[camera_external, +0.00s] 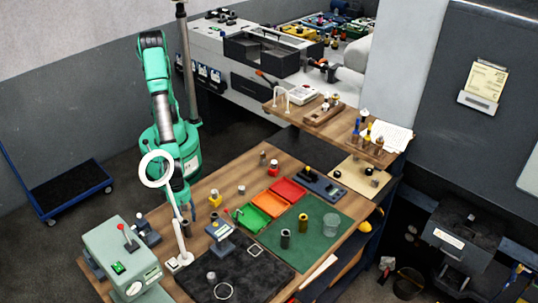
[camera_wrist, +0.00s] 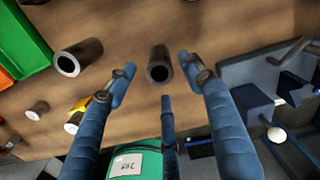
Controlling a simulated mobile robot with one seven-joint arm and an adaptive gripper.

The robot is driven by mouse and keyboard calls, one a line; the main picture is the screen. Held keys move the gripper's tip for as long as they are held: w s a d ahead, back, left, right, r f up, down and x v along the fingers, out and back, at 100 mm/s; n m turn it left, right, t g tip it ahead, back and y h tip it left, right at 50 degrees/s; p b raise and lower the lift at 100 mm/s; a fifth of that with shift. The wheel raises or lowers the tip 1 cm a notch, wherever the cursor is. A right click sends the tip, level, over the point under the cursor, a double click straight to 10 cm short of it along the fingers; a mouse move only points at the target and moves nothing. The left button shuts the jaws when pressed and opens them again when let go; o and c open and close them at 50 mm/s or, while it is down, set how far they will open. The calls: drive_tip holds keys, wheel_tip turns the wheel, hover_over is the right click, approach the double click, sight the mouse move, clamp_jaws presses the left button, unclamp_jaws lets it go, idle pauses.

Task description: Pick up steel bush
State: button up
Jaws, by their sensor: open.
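A dark grey hollow cylinder, which looks like the steel bush (camera_wrist: 159,65), stands on the wooden bench in the wrist view, with its dark bore visible. My gripper (camera_wrist: 157,82) has its blue fingers spread, with the bush between and just beyond the left and right fingertips. No finger clearly touches it. A second, brownish-grey hollow cylinder (camera_wrist: 78,58) stands to the left, outside the fingers. In the external view my gripper (camera_external: 190,211) hangs low over the bench's left part, and a small dark cylinder (camera_external: 186,229) shows just below it.
A yellow-based part (camera_wrist: 80,106) and a small pale-topped cylinder (camera_wrist: 37,110) stand left of the fingers. A blue-grey fixture (camera_wrist: 265,95) is close on the right. Green, orange and red bins (camera_external: 268,204) and a ring lamp (camera_external: 157,169) stand nearby.

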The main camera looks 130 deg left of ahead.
sight(186, 225)
drive_tip(key=shift+f, duration=2.6)
drive_tip(key=shift+w, duration=0.1)
clamp_jaws()
